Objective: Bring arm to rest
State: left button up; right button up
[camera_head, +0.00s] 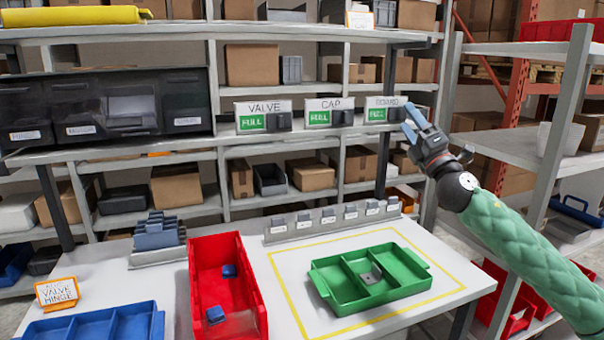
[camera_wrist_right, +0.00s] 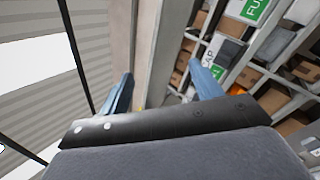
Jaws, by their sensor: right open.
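My right arm, in a green sleeve, reaches up from the lower right in the head view. Its gripper (camera_head: 413,122) is raised in front of the shelf, close to the BOARD dispenser sign (camera_head: 384,109). In the right wrist view the two blue fingers of the right gripper (camera_wrist_right: 160,92) stand apart with nothing between them. The VALVE (camera_head: 263,116) and CAP (camera_head: 323,112) dispensers are to its left, and all three show green FULL labels. My left gripper is not in the head view.
On the white table, a green divided tray (camera_head: 318,278) holds a small grey part (camera_head: 371,275) inside a yellow outline. A red bin (camera_head: 200,262) holds blue parts. A blue bin (camera_head: 157,325) is at the front left. A metal rack post (camera_head: 560,130) stands right of the gripper.

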jog(key=s+f+m+g+h, duration=0.3)
jog(key=f+m+h, duration=0.2)
jog(key=f+m, duration=0.4)
jog(key=s+d+f+m+g+h, duration=0.1)
jog(key=s+f+m+g+h, duration=0.3)
jog(key=f+m, duration=0.5)
jog(key=s+f+m+g+h, duration=0.3)
jog(key=f+m+h, duration=0.3)
jog(key=f, duration=0.6)
jog(key=s+a+f+m+g+y, duration=0.1)
jog(key=s+a+f+g, duration=0.2)
jog(key=s+f, duration=0.9)
jog(key=s+a+f+m+g+y, duration=0.1)
jog(key=s+a+f+g, duration=0.3)
jog(key=s+f, duration=0.8)
jog(key=s+a+f+g+y, duration=0.3)
jog(key=s+f, duration=0.9)
jog(key=s, duration=0.6)
jog(key=shift+s+a+f+m+g, duration=0.3)
jog(key=shift+s+m+g, duration=0.1)
jog(key=shift+g, duration=0.1)
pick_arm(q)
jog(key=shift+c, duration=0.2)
